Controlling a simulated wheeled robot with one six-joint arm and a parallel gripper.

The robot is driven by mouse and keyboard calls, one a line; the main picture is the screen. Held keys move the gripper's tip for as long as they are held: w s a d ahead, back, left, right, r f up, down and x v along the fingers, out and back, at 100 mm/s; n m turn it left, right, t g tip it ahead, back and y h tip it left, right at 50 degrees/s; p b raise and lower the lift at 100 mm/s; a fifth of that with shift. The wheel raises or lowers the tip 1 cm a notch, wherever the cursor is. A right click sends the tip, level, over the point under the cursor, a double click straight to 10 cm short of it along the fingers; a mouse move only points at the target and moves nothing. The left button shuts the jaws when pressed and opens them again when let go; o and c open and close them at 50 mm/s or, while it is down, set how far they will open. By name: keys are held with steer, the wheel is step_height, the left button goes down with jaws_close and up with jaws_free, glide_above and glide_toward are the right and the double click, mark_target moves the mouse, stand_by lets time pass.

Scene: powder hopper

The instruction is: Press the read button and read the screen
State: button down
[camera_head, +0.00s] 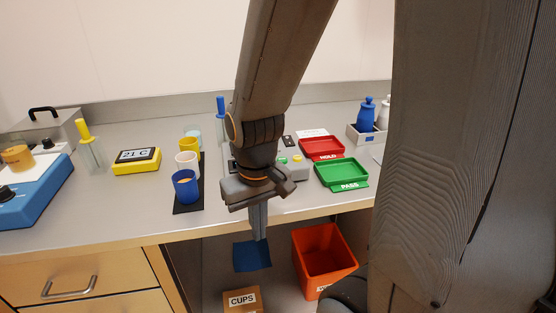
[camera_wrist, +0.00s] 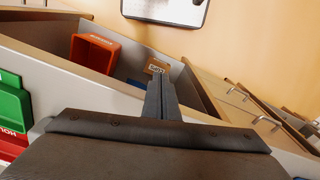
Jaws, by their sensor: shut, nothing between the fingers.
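A grey device (camera_head: 297,172) with small yellow and green buttons stands on the bench, mostly hidden behind my gripper and forearm. I cannot tell which button is the read button, and no screen on this device shows. A yellow box (camera_head: 137,161) with a screen reading "21 C" stands to the left on the bench. My gripper (camera_head: 259,236) points down at the bench's front edge, in front of the device, with its fingers together and empty. In the wrist view the shut fingers (camera_wrist: 160,92) show no button or screen near them.
Blue, white and yellow cups stand on a black mat (camera_head: 190,208). A red HOLD tray (camera_head: 322,149) and green PASS tray (camera_head: 341,173) lie right of the device. Below are an orange bin (camera_head: 323,262), a CUPS box (camera_head: 242,299) and a blue item (camera_head: 252,256).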

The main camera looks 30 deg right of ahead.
steer(key=shift+r, duration=0.1)
step_height(320, 180, up, 11)
steer(key=w+d+n+t+p, duration=0.1)
steer(key=w+n+p, duration=0.1)
steer(key=p, duration=0.8)
steer(key=w+d+r+n+t+h, duration=0.1)
steer(key=w+d+r+n+h, duration=0.2)
steer(key=w+d+n+h, duration=0.1)
steer(key=w+d+r+n+h, duration=0.3)
steer(key=w+d+n+h, duration=0.1)
steer(key=w+d+n, duration=0.3)
steer(key=shift+w+d+r+t+h, duration=0.3)
steer(key=shift+w+d+r+t, duration=0.1)
steer(key=shift+w+d, duration=0.45)
steer(key=shift+a+f, duration=0.1)
steer(key=shift+f, duration=0.1)
step_height(320, 180, down, 9)
steer(key=b, duration=0.7)
steer(key=shift+r, duration=0.2)
steer(key=shift+f+b, duration=0.35)
steer(key=shift+f, duration=0.05)
